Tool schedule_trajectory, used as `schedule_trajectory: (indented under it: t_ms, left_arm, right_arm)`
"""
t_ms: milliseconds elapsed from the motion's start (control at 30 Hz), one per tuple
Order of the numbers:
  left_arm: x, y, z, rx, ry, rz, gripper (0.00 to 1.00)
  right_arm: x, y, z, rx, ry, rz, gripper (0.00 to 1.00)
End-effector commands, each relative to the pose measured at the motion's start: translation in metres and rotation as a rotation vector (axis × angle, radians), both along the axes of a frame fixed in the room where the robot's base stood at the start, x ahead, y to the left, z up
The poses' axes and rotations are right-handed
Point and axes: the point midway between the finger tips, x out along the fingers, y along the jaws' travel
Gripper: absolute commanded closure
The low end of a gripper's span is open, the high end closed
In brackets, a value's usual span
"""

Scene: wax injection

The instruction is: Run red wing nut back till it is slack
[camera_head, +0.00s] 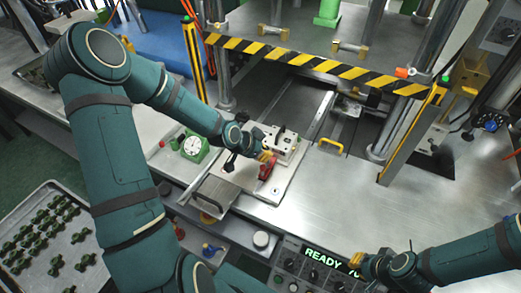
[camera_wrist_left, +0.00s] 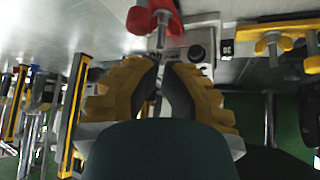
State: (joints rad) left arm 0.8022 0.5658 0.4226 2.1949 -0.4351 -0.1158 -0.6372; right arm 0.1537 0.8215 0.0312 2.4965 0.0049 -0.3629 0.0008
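The red wing nut (camera_head: 267,168) sits at the front of a pale mould block (camera_head: 286,145) on the press plate. In the left wrist view the red wing nut (camera_wrist_left: 153,18) is at the top, beyond the fingertips, with a metal stud below it. My left gripper (camera_head: 266,153) is close beside the nut in the head view. In the left wrist view its yellow ribbed fingers (camera_wrist_left: 160,65) stand slightly apart, with a narrow gap and nothing clearly gripped. My right gripper (camera_head: 354,262) is low at the right, away from the nut; its finger gap is not clear.
A green dial gauge (camera_head: 193,146) stands left of the plate. A striped guard bar (camera_head: 310,62) crosses behind, with a yellow post (camera_head: 412,135) at right. A yellow handle (camera_head: 331,144) is right of the mould. The control panel (camera_head: 318,262) is in front. Bare steel lies at right.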

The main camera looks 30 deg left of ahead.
Motion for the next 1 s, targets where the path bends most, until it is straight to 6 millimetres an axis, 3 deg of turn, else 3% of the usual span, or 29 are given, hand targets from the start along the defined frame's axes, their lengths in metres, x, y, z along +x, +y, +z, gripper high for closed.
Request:
schedule_trajectory:
  t_ms: [200,400,1000]
  left_arm:
    - [0.021,-0.012,-0.029,-0.001,0.000,-0.002,1.00]
    - [0.031,-0.017,-0.043,-0.001,0.001,0.000,1.00]
    - [0.041,-0.018,-0.050,0.004,0.006,0.033,1.00]
  right_arm:
    - [0.001,0.000,-0.003,-0.001,-0.001,0.000,1.00]
    - [0.001,0.000,-0.003,-0.001,-0.001,0.000,1.00]
    - [0.001,0.001,-0.012,-0.002,-0.001,-0.001,1.00]
